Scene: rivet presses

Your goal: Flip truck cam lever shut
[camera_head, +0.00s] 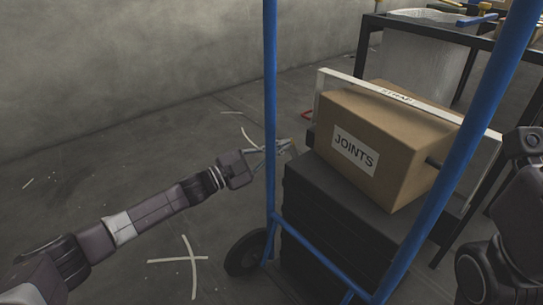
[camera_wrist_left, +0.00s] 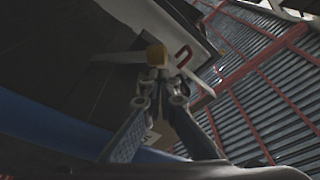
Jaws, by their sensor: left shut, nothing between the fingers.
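A blue-framed hand truck carries a brown carton marked JOINTS (camera_head: 372,140) on a black case (camera_head: 335,200). A small red part (camera_head: 307,115), perhaps the cam lever, shows behind the carton's left end; a red loop (camera_wrist_left: 184,55) shows in the left wrist view. I cannot tell its exact position. My left gripper (camera_head: 272,149) is shut and empty, beside the truck's left upright, which partly hides it. In the left wrist view its fingertips (camera_wrist_left: 158,78) point towards a small yellow-tan block (camera_wrist_left: 157,54); contact is unclear.
The truck's blue uprights (camera_head: 270,95) stand close to my left gripper. A black wheel (camera_head: 247,253) is below. A dark bench frame (camera_head: 455,35) and pale bin (camera_head: 425,60) stand behind. The floor at left is open, with pale tape marks (camera_head: 178,262). My right arm is at the right edge.

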